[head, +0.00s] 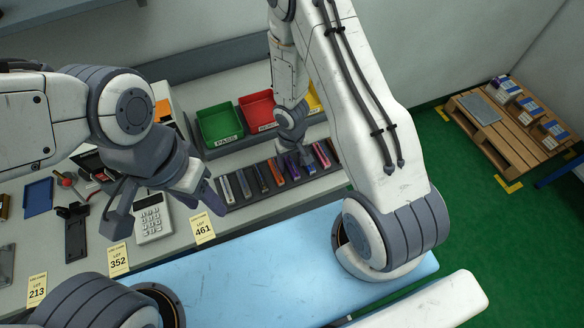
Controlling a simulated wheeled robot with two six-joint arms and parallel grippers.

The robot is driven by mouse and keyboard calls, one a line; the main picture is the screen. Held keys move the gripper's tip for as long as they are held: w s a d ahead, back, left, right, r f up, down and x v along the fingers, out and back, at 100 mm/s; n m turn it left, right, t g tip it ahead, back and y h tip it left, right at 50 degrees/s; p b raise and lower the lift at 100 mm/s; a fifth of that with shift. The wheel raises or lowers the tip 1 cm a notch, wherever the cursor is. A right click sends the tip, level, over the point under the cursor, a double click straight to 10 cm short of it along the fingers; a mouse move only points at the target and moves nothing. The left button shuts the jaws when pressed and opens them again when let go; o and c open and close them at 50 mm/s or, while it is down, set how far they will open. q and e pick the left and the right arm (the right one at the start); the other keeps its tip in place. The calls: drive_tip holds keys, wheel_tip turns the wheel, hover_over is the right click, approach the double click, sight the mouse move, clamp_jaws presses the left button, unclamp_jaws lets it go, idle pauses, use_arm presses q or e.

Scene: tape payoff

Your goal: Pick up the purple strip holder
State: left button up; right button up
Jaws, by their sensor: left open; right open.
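The purple strip holder (293,171) stands in a dark rack (238,203) on the bench, in a row with several other strip holders. My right gripper (297,158) reaches down from above and is right at the far end of the purple holder. It is open; its fingertips are small and partly lost among the holders, so I cannot tell if they touch it. My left gripper (164,208) is open and empty over the bench near the keypad device, left of the rack.
A green bin (219,125), a red bin (257,110) and a yellow bin (313,98) stand behind the rack. A white keypad device (152,218) and yellow lot tags (203,228) lie on the bench. A pallet (505,140) with boxes sits on the green floor.

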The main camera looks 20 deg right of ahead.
drive_tip(key=shift+r, duration=0.1)
clamp_jaws()
drive_tip(key=shift+r, duration=0.15)
